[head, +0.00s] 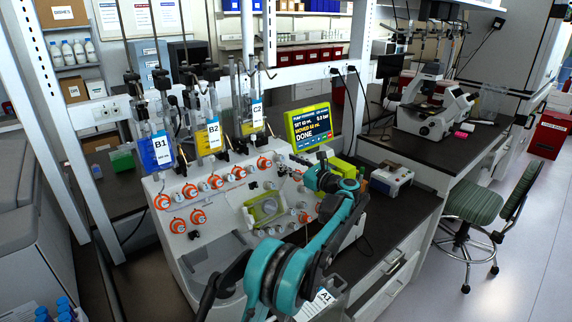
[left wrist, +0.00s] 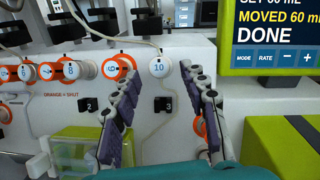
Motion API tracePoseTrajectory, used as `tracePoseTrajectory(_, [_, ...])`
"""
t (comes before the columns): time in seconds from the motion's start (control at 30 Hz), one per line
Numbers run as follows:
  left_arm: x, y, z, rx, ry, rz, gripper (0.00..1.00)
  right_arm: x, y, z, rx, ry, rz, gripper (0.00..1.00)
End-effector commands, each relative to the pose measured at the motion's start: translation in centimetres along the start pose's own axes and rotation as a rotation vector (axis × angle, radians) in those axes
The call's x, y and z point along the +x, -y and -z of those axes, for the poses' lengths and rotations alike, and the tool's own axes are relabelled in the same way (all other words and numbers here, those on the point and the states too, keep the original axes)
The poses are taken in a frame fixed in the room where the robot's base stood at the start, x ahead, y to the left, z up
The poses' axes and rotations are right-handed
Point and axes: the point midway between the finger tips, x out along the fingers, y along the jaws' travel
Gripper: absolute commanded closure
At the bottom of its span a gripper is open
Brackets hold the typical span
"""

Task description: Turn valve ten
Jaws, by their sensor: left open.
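Valve ten (left wrist: 159,67) is a round white knob marked 10 on the white front panel in the left wrist view. No orange shows around it. My left gripper (left wrist: 158,78) is open and empty, one purple-padded finger on each side of this knob, slightly nearer the camera. Whether a finger touches the knob cannot be told. In the head view my left gripper (head: 299,176) is at the upper right of the valve panel, small and partly hidden by its own wrist. My right gripper is not in view.
An orange-collared valve (left wrist: 115,68) sits just left of valve ten. Black tags 2 and 3 (left wrist: 163,104) are below. The green-framed pump display (head: 308,127) reads DONE at upper right. Syringes labelled B1 (head: 160,147), B2 and C2 stand behind the panel.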

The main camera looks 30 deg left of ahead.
Motion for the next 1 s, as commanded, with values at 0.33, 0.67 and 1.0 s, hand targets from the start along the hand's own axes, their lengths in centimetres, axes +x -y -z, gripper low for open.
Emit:
tracePoseTrajectory(0.33, [1.8,0.0,-0.1,0.001,0.001,0.001,0.56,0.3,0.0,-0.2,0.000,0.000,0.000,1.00])
tracePoseTrajectory(0.67, [1.8,0.0,-0.1,0.002,0.001,0.001,1.00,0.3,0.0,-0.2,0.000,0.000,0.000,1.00])
tracePoseTrajectory(1.0, [1.8,-0.1,-0.1,0.031,0.001,0.013,1.00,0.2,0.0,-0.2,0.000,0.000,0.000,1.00])
